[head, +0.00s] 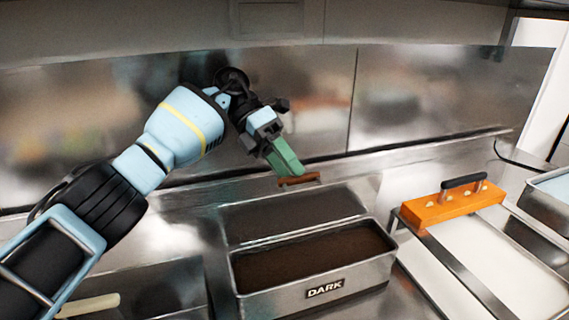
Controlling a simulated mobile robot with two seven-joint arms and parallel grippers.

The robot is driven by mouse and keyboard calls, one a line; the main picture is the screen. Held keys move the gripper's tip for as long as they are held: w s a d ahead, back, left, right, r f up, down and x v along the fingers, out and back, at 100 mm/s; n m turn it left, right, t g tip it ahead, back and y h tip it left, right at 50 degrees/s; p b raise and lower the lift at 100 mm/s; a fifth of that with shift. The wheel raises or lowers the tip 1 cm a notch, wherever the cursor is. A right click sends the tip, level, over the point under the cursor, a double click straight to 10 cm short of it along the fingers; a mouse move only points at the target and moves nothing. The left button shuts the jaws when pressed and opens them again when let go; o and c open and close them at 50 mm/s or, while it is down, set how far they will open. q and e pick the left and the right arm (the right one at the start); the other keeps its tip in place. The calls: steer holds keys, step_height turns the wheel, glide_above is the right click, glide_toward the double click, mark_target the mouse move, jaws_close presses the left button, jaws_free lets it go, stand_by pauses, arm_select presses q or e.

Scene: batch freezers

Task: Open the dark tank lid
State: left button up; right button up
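The dark tank (345,292) is a steel tub labelled DARK, with brown contents visible inside. Its lid (290,214) is a dark panel with a steel rim, raised at the back of the tub, so the tub's mouth is uncovered. A brown handle (299,180) shows at the lid's upper edge. My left gripper (287,161) comes in from the left, its green fingers pointing down at the handle. The fingertips are at or just above the handle; I cannot tell whether they touch it. The gap between the fingers is hidden. My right gripper is out of view.
A steel wall (420,95) stands close behind. A pale handle (88,306) shows at the lower left.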

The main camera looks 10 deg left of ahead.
arm_select(q)
step_height(320, 180, down, 3)
steer(key=shift+w+a+r, duration=0.1)
steer(key=shift+a+r, duration=0.05)
steer(key=shift+r, duration=0.05)
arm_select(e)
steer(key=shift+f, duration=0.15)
arm_select(q)
steer(key=shift+c, duration=0.2)
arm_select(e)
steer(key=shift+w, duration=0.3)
arm_select(q)
steer(key=r, duration=0.4)
steer(key=s+r, duration=0.1)
steer(key=shift+d+r, duration=0.2)
steer(key=shift+r, duration=0.2)
steer(key=s, duration=0.2)
steer(key=shift+s+d+r, duration=0.2)
steer(key=shift+s+r, duration=0.05)
steer(key=shift+s, duration=0.15)
steer(key=s+d+r, duration=0.1)
steer(key=s+d, duration=0.1)
steer(key=s, duration=1)
steer(key=shift+d, duration=0.2)
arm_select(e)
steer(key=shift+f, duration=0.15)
